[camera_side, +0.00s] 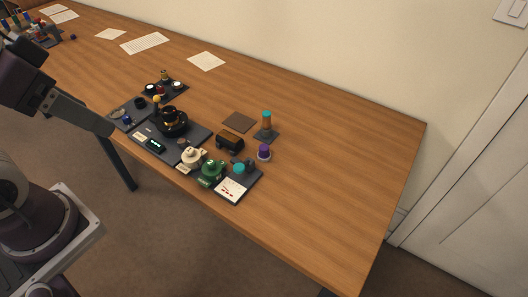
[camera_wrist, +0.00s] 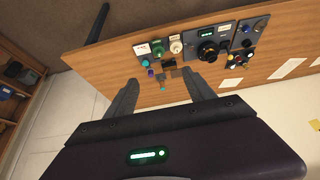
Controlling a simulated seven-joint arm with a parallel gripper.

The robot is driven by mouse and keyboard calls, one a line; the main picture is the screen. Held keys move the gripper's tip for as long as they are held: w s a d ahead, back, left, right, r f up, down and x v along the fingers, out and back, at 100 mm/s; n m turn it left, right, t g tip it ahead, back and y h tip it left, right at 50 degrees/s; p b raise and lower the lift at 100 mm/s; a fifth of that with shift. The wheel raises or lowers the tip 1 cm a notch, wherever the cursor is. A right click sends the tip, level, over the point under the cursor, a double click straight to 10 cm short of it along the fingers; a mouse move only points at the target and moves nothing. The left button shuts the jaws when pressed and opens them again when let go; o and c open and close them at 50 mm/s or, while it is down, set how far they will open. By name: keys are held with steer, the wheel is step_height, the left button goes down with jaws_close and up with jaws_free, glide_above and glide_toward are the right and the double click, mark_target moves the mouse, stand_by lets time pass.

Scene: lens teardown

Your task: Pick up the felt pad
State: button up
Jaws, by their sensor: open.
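The felt pad is probably the flat brown square (camera_side: 239,122) lying on the table, behind a dark brown block (camera_side: 230,139) in the side view. In the wrist view a small brown patch (camera_wrist: 176,73) beside the block seems to be the same pad, partly hard to make out. My gripper (camera_side: 108,130) is at the left of the side view, high and well apart from the pad. In the wrist view its two fingers (camera_wrist: 161,84) are spread, with nothing held between them.
A dark tray with a black lens (camera_side: 172,121) stands left of the pad. An orange-brown cylinder with a teal top (camera_side: 267,123) and a purple-topped jar (camera_side: 264,152) stand right. The table's right part is clear.

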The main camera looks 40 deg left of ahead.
steer(key=n+g, duration=0.5)
steer(key=n, duration=1.2)
glide_above(264, 147)
steer(key=a, duration=0.2)
step_height(264, 147, down, 21)
steer(key=shift+n+g, duration=0.3)
steer(key=shift+n, duration=0.2)
steer(key=f, duration=0.3)
steer(key=d+f, duration=0.1)
steer(key=f, duration=0.3)
steer(key=d+f, duration=0.1)
steer(key=f, duration=0.3)
steer(key=shift+f, duration=0.25)
jaws_close()
